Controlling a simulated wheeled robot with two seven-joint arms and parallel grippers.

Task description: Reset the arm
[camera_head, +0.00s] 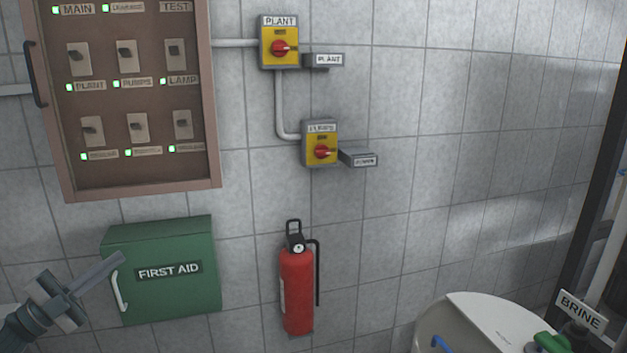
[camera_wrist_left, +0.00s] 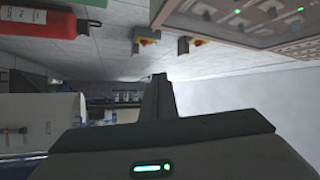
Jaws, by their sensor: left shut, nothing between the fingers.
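My left gripper (camera_head: 112,266) is at the lower left of the head view, in front of the green first aid box (camera_head: 175,299). Its fingers are shut and hold nothing. In the left wrist view the shut fingers (camera_wrist_left: 160,80) point away from the camera, with only free space around the tips. I cannot tell from the head view whether it touches the box. My right gripper is not in view.
A brown breaker panel (camera_head: 140,185) hangs above the first aid box. Yellow PLANT (camera_head: 280,60) and PUMPS (camera_head: 320,159) switches with red knobs are right of it. A red fire extinguisher (camera_head: 297,290) hangs below. A white BRINE tank (camera_head: 490,318) stands lower right.

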